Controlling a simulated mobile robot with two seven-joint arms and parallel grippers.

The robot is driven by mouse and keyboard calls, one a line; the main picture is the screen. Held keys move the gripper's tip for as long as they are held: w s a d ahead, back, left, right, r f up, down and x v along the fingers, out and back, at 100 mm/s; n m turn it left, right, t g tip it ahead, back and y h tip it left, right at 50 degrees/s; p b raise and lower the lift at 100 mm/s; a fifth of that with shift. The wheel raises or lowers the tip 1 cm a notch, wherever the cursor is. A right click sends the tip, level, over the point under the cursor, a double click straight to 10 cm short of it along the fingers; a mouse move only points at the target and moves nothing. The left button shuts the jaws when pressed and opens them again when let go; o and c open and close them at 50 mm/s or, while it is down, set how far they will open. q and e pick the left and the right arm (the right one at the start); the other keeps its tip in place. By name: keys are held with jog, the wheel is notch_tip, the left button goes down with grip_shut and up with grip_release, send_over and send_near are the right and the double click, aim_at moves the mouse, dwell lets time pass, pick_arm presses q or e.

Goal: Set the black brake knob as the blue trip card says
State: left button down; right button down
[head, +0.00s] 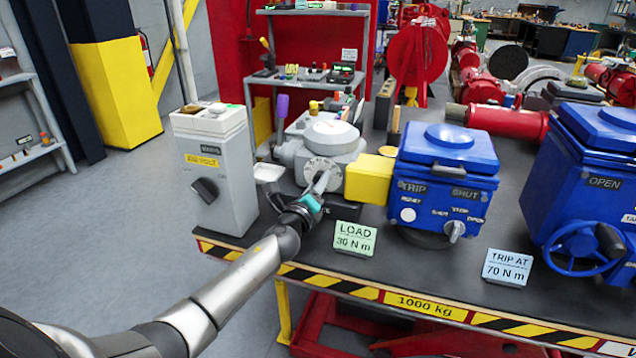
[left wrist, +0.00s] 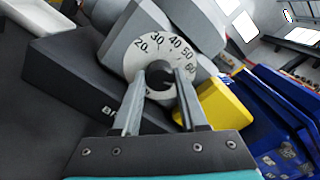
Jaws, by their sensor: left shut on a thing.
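The black brake knob (left wrist: 160,74) sits at the centre of a white dial (left wrist: 135,58), which reads 20 to 60 in the part that shows. My left gripper (left wrist: 159,88) is shut on the knob, one finger on each side. In the head view the left gripper (head: 321,184) reaches the dial on the front of the grey brake unit (head: 332,150) and mostly hides the knob. Which number the knob points to cannot be told. The light blue trip card (head: 508,267) reads "TRIP AT 70 N m" and stands at the bench's front, to the right.
A green card (head: 355,238) reads "LOAD 30 N m". A yellow block (head: 369,179) joins the brake unit to a blue actuator box (head: 446,165). A grey cabinet (head: 213,165) with a black switch stands left. Another blue actuator (head: 590,180) with a handwheel stands right.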

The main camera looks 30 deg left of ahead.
pick_arm(q)
jog(key=shift+m, duration=0.8)
jog(key=shift+c, duration=2.2)
grip_release()
jog(key=shift+s, duration=0.1)
jog(key=p+v, duration=0.2)
jog(key=v, duration=1.3)
